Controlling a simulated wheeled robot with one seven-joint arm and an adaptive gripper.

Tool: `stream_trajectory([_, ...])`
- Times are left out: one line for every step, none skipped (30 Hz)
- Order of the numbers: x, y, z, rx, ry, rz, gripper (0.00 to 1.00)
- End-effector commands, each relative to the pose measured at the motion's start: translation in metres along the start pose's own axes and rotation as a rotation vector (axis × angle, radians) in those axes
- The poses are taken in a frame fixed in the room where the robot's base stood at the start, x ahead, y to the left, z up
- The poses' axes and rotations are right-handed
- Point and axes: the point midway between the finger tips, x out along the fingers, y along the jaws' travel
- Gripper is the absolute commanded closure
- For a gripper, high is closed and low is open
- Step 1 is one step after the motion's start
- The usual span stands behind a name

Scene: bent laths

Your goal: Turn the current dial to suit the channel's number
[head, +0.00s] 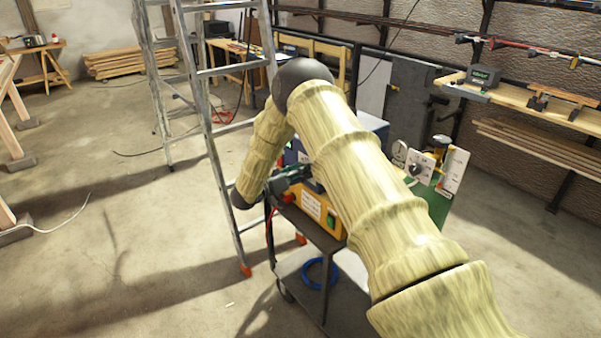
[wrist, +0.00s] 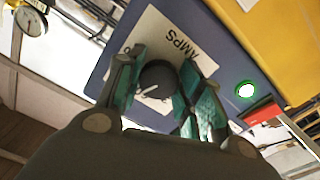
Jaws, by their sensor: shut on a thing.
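The current dial (wrist: 157,82) is a round dark knob with a pale pointer line, on a white plate (wrist: 150,42) marked AMPS on a blue panel (wrist: 106,78). In the wrist view my gripper (wrist: 162,76) has its green-padded fingers on either side of the dial, shut on it. The scale around the dial is mostly hidden by the fingers, so I cannot read the setting. In the head view my gripper (head: 290,178) is at the blue machine, partly hidden by my arm. A white label (head: 311,205) on a yellow box is too small to read.
A green lamp (wrist: 245,90) is lit beside a red part (wrist: 261,112), close to the fingers. The yellow box (head: 329,223) sits on a dark trolley (head: 311,233). A stepladder (head: 217,130) stands close on the left. Open floor lies at front left.

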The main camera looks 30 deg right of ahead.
Motion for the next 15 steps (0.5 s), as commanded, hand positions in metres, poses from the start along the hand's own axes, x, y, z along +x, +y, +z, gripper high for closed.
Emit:
stream_trajectory([-0.0011,-0.0002,-0.0011,-0.039,0.002,-0.001,0.88])
stream_trajectory([-0.001,-0.0002,-0.0012,-0.064,0.002,-0.002,0.88])
stream_trajectory([-0.001,-0.0003,-0.0012,-0.097,0.002,-0.002,0.88])
stream_trajectory([-0.001,-0.0003,-0.0011,-0.121,0.002,-0.002,0.88])
stream_trajectory([-0.001,-0.0002,-0.001,-0.144,0.001,-0.002,0.88])
stream_trajectory([-0.001,-0.0002,-0.001,-0.173,0.001,-0.002,0.88])
stream_trajectory([-0.0009,-0.0001,-0.0009,-0.195,0.001,-0.002,0.88])
stream_trajectory([-0.0009,0.0,-0.0009,-0.216,0.0,-0.002,0.88])
stream_trajectory([-0.0009,0.0001,-0.001,-0.241,0.001,-0.001,0.88])
stream_trajectory([-0.0009,0.0001,-0.001,-0.259,0.001,-0.001,0.88])
stream_trajectory([-0.0009,0.0002,-0.0011,-0.277,0.001,-0.001,0.88])
stream_trajectory([-0.0009,0.0002,-0.0011,-0.298,0.002,-0.001,0.88])
stream_trajectory([-0.0009,0.0001,-0.0012,-0.313,0.002,-0.001,0.88])
stream_trajectory([-0.001,0.0001,-0.0013,-0.326,0.002,-0.002,0.88])
stream_trajectory([-0.001,0.0001,-0.0013,-0.343,0.002,-0.002,0.88])
